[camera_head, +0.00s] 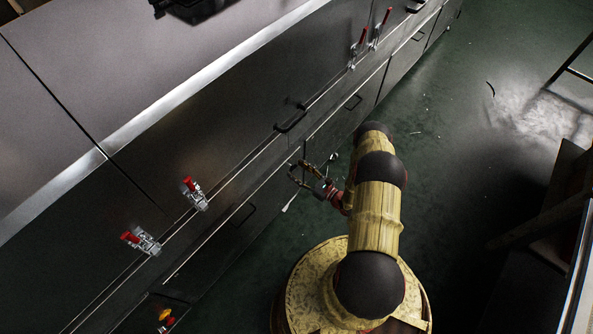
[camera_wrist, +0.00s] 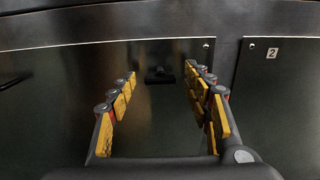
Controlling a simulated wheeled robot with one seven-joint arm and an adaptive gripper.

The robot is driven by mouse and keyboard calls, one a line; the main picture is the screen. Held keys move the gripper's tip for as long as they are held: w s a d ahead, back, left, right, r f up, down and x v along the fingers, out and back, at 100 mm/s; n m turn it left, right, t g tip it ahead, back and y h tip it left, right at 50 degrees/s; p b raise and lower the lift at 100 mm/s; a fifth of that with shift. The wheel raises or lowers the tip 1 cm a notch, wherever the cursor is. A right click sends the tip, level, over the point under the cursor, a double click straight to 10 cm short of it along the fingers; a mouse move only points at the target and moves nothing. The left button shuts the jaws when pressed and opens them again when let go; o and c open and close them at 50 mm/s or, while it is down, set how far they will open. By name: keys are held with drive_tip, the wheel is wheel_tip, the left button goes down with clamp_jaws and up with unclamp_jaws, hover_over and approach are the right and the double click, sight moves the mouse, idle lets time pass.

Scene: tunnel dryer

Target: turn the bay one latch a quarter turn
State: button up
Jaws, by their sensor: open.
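In the wrist view a small dark latch (camera_wrist: 159,76) sits near the top middle of a dark metal panel (camera_wrist: 60,95). No number shows on this panel in the wrist view. My gripper (camera_wrist: 161,73) is open and empty, and its yellow-padded fingers frame the latch from left and right. The fingers appear short of the panel, but the exact gap is hard to tell. In the head view my gripper (camera_head: 297,172) is beside the lower front of the long metal dryer (camera_head: 200,110). The latch cannot be made out there.
A neighbouring panel marked 2 (camera_wrist: 272,53) lies to the right in the wrist view. Red-handled toggle clamps (camera_head: 194,193) and a black handle (camera_head: 291,122) project from the dryer front. The green floor (camera_head: 450,140) is mostly open; dark furniture (camera_head: 555,210) stands at the right.

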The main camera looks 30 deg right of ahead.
drive_tip(key=shift+w+a, duration=0.15)
drive_tip(key=shift+w, duration=0.25)
drive_tip(key=c, duration=1.2)
drive_tip(key=shift+o, duration=0.2)
